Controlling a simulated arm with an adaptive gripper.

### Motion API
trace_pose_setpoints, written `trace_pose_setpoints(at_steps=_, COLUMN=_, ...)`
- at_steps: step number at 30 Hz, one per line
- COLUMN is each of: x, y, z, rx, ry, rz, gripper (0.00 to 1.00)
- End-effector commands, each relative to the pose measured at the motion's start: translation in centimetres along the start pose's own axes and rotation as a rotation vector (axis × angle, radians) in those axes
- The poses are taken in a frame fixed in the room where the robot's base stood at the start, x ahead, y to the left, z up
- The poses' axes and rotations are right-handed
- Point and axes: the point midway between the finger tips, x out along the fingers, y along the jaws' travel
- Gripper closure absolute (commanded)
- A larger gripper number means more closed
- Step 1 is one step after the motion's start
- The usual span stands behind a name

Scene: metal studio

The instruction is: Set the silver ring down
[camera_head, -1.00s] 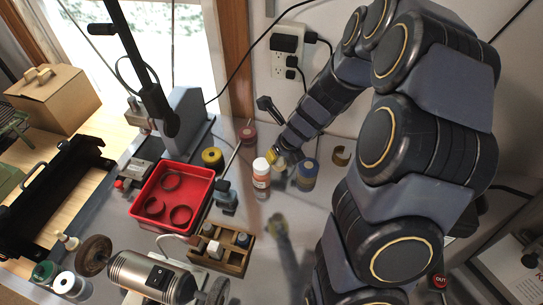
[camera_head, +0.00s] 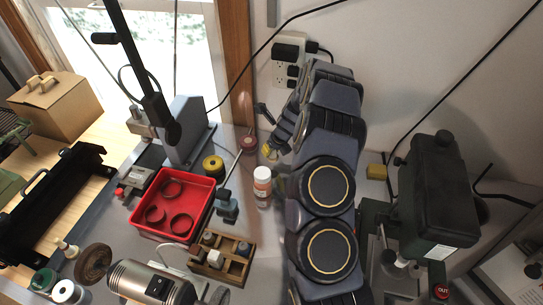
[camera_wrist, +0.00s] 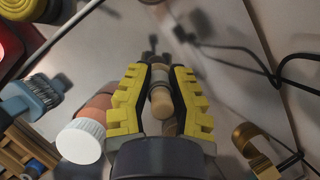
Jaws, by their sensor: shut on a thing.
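My gripper (camera_wrist: 159,72) has yellow-padded fingers closed on a small grey and tan rounded piece (camera_wrist: 160,95), which I take to be the silver ring with its holder; its exact shape is hard to tell. In the head view my gripper (camera_head: 269,151) is small and hangs near the back wall, behind the orange bottle (camera_head: 263,188). The held piece cannot be made out there. In the wrist view the bottle's white cap (camera_wrist: 81,140) is just left of the fingers. How far the held piece is from the bench is unclear.
A red tray (camera_head: 147,232) with a few rings stands to the left. A yellow spool (camera_head: 213,166) and a wooden rack (camera_head: 239,268) are near the bottle. A dark machine (camera_head: 440,190) stands right. In the wrist view, a brass roll (camera_wrist: 246,140) and cables lie right of the gripper.

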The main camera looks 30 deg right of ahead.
Motion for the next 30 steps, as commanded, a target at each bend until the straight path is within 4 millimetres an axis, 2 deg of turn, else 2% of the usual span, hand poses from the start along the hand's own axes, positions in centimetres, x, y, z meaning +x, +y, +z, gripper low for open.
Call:
trace_pose_setpoints(at_steps=10, x=3.1, y=-0.1, z=-1.0, rx=-0.002, ry=0.002, rz=0.002, gripper=1.00)
trace_pose_setpoints(at_steps=24, x=3.7, y=-0.1, z=-1.4, rx=-0.001, ry=0.002, rz=0.001, gripper=1.00)
trace_pose_setpoints(at_steps=25, x=3.7, y=-0.1, z=-1.4, rx=-0.002, ry=0.002, rz=0.001, gripper=0.74)
trace_pose_setpoints(at_steps=26, x=3.6, y=-0.1, z=-1.4, rx=-0.002, ry=0.002, rz=0.001, gripper=0.62)
trace_pose_setpoints(at_steps=30, x=3.6, y=-0.1, z=-1.3, rx=-0.001, ry=0.002, rz=0.001, gripper=0.62)
